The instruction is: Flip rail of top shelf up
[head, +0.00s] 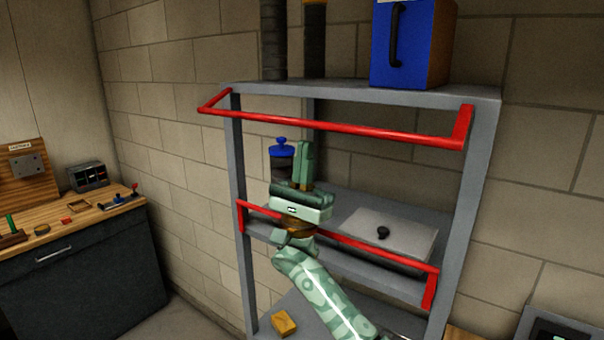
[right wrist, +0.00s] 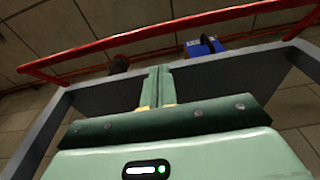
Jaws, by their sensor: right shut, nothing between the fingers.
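The red rail of the top shelf (head: 370,132) runs across the front of the grey shelf unit in the head view. Its end arms reach forward from the uprights, and the bar hangs out in front, slightly below the top board (head: 340,92). My right gripper (head: 307,146) points upward below the bar, near the middle shelf's left half. It is shut and empty. In the right wrist view its closed fingers (right wrist: 158,80) point up toward the rail (right wrist: 150,33), which crosses beyond the tips with no visible contact. My left gripper is not in view.
A second red rail (head: 370,250) runs along the middle shelf, behind my right arm. A blue case (head: 396,45) stands on the top board. A blue-lidded jar (head: 281,148) and a flat grey panel (head: 400,232) are on the middle shelf. A workbench (head: 75,240) stands left.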

